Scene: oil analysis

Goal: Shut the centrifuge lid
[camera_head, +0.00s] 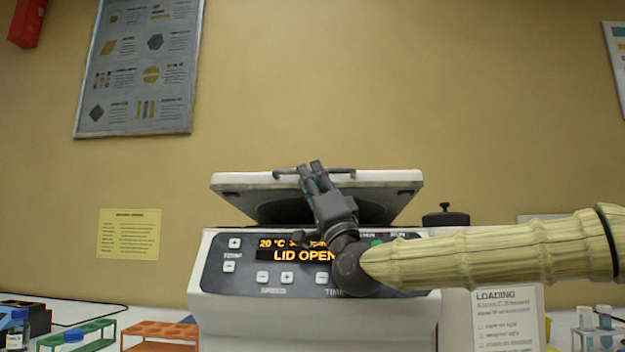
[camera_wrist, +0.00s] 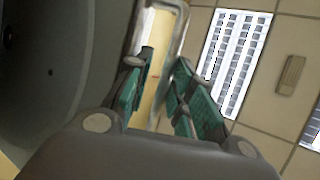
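The centrifuge (camera_head: 310,312) stands in the middle of the head view, and its display (camera_head: 300,255) reads "LID OPEN". Its lid (camera_head: 395,178) is tilted, with the white front edge raised above the body and the dark underside showing. A grey bar handle (camera_head: 342,171) runs along the lid's front edge. My gripper (camera_head: 311,166) is in front of the lid, its fingertips overlapping the handle. In the wrist view, my gripper (camera_wrist: 160,88) has its green-padded fingers apart. The handle (camera_wrist: 176,35) shows at and beyond the gap between them; contact is unclear. The dark lid underside (camera_wrist: 40,75) fills the left.
A black knob-topped item (camera_head: 445,216) stands behind the centrifuge's right side. Green (camera_head: 82,337) and orange (camera_head: 160,331) racks stand at lower left. A loading sign (camera_head: 508,320) and another tube rack (camera_head: 597,338) are at lower right. The wall above the lid is clear.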

